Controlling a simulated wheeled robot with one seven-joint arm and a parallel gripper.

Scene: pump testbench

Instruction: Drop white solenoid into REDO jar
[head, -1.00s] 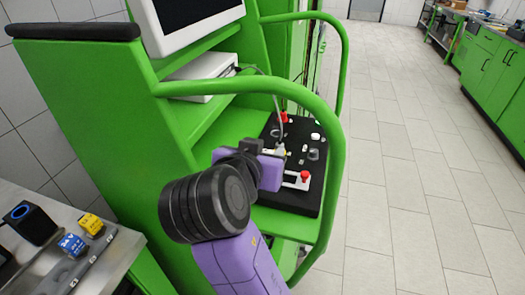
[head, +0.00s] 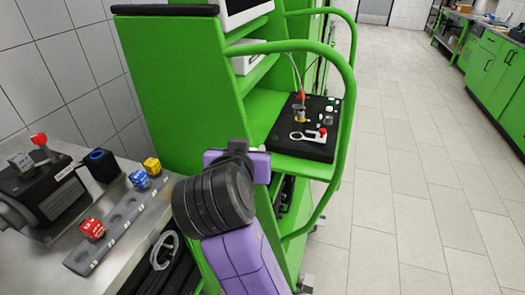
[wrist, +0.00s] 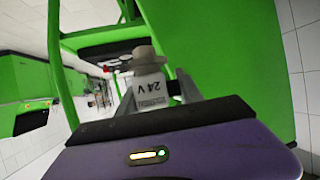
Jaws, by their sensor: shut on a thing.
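The white solenoid (wrist: 150,88), marked "24 V", is between the fingers of my gripper (wrist: 157,95) in the wrist view. My gripper is shut on it and holds it clear in the air. In the head view my purple gripper body (head: 258,166) is in front of the green bench, left of the black test panel. There the fingers and the white solenoid are hidden behind my wrist. I cannot make out a jar marked REDO in either view.
The black test panel (head: 318,146) sits on the green bench (head: 180,90), behind a curved green rail (head: 347,100). On the metal table at left are a rack (head: 113,238) with red (head: 92,229), blue (head: 139,180) and yellow (head: 152,165) solenoids and a black device (head: 55,192). Floor at right is clear.

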